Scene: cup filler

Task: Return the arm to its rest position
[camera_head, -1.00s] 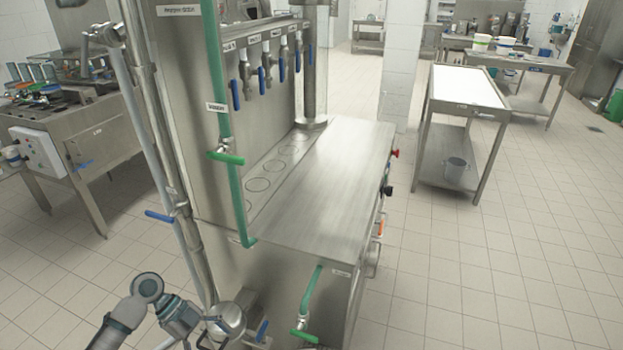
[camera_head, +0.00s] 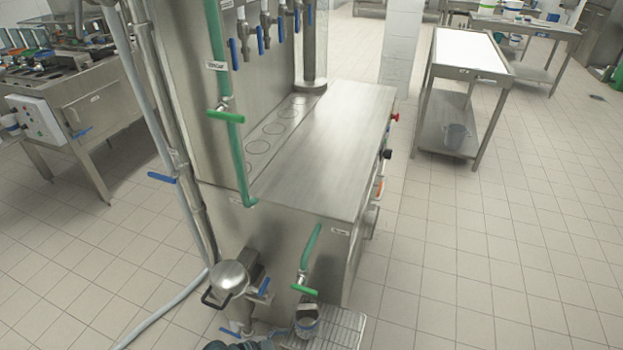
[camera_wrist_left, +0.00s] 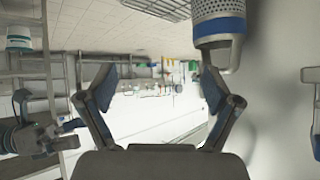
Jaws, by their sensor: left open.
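My left gripper (camera_wrist_left: 158,85) is open in the left wrist view, with its two fingers spread and nothing between them. A metal cup with a perforated wall and a blue band (camera_wrist_left: 219,28) is at the top right of that view, just beyond the right finger. I cannot tell whether they touch. In the head view, a small cup (camera_head: 307,320) is at the bottom, below the green-handled tap. Only a dark bit of my left arm shows at the bottom edge there, and its gripper cannot be made out.
The steel filler machine (camera_head: 325,145) stands in the middle, with a green pipe (camera_head: 238,150) and several taps. A round metal fitting (camera_head: 229,277) projects at its front. A side table (camera_head: 470,55) stands right.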

